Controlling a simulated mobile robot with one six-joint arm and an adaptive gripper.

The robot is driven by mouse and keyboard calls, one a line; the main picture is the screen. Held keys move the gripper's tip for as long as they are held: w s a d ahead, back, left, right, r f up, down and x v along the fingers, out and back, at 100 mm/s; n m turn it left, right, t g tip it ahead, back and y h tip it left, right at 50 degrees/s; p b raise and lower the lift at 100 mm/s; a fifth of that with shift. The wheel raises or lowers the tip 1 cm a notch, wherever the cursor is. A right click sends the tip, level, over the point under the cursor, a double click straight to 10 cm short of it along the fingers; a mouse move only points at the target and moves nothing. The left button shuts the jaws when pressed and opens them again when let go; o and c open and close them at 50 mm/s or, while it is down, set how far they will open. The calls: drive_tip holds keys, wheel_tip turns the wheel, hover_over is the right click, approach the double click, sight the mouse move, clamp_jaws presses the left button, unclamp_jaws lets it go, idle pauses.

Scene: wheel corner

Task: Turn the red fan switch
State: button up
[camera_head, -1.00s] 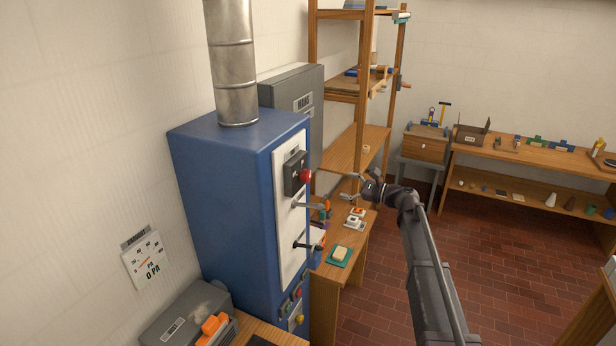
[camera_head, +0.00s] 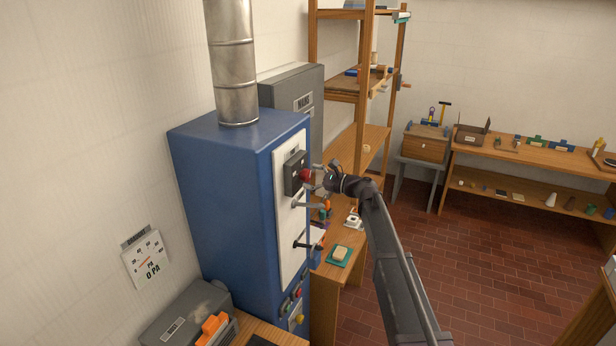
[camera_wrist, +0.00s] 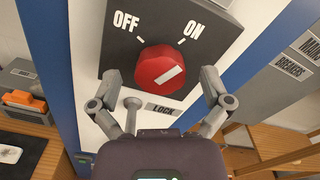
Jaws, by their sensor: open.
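The red fan switch (camera_head: 305,175) is a round knob on a dark box (camera_head: 290,178) on the white front panel of the blue cabinet (camera_head: 222,190). In the wrist view the red knob (camera_wrist: 160,70) carries a white line, and OFF and ON are printed above it at left and right. In the head view my gripper (camera_head: 319,179) is right at the knob.
Below the knob are a LOCK label (camera_wrist: 160,108) and a grey pin (camera_wrist: 132,103). Levers (camera_head: 304,205) stick out lower on the panel. A gauge (camera_head: 147,260) on the left wall reads 0 PA. A wooden shelf (camera_head: 362,140) stands behind; brick floor (camera_head: 455,260) is free at right.

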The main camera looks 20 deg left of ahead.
drive_tip(key=shift+a, duration=0.5)
drive_tip(key=c, duration=1.2)
